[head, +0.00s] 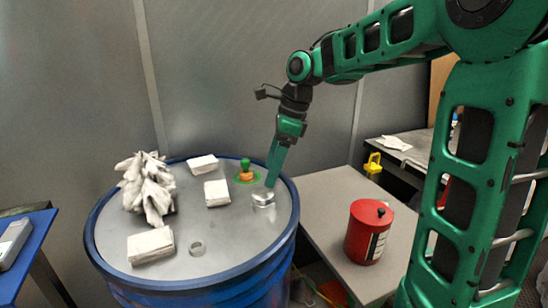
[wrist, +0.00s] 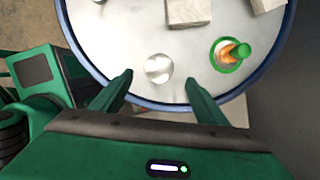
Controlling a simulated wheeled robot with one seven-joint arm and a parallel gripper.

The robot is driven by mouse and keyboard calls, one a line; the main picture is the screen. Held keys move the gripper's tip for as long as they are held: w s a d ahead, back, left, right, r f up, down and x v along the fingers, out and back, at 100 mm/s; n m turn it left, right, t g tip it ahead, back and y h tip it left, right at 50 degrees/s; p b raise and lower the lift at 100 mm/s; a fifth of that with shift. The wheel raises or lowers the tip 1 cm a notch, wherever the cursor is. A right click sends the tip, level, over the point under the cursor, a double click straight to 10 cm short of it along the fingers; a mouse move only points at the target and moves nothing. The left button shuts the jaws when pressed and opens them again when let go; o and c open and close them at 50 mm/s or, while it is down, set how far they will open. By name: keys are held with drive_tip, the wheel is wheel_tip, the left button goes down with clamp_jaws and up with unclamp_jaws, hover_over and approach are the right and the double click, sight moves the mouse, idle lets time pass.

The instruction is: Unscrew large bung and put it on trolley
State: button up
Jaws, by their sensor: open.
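A silver round bung (head: 263,199) sits at the right side of the grey drum lid (head: 215,235), close to the blue rim. It also shows in the wrist view (wrist: 158,68), as a bright disc just ahead of my fingers. My gripper (head: 272,183) is open and empty, pointing down by the bung. In the wrist view my gripper (wrist: 159,79) has a finger to either side of the bung's near edge, apart from it. A smaller metal ring (head: 197,248) is at the lid's front. I cannot tell which surface is the trolley.
A green-and-orange fitting (head: 245,172) stands beside the bung. White blocks (head: 151,246) and a crumpled white cloth (head: 149,188) lie on the lid. A grey table (head: 325,190) at right holds a red can (head: 368,232), with free room behind it. A blue surface (head: 28,235) is at left.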

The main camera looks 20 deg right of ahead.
sight(263, 193)
drive_tip(key=shift+x, duration=3.55)
drive_tip(key=c, duration=1.2)
drive_tip(key=o, duration=0.4)
drive_tip(key=shift+c, duration=1.1)
drive_tip(key=shift+w+d+n+g, duration=0.1)
drive_tip(key=shift+n+g, duration=0.2)
drive_tip(key=shift+n, duration=0.85)
drive_tip(key=shift+w+d+n+g, duration=0.1)
drive_tip(key=shift+n+g, duration=0.2)
drive_tip(key=shift+n, duration=0.85)
drive_tip(key=shift+r, duration=0.1)
drive_tip(key=shift+a+n, duration=0.1)
drive_tip(key=shift+n, duration=0.4)
drive_tip(key=n+g, duration=0.1)
drive_tip(key=n, duration=0.2)
drive_tip(key=shift+w+n, duration=0.1)
drive_tip(key=shift+n, duration=0.2)
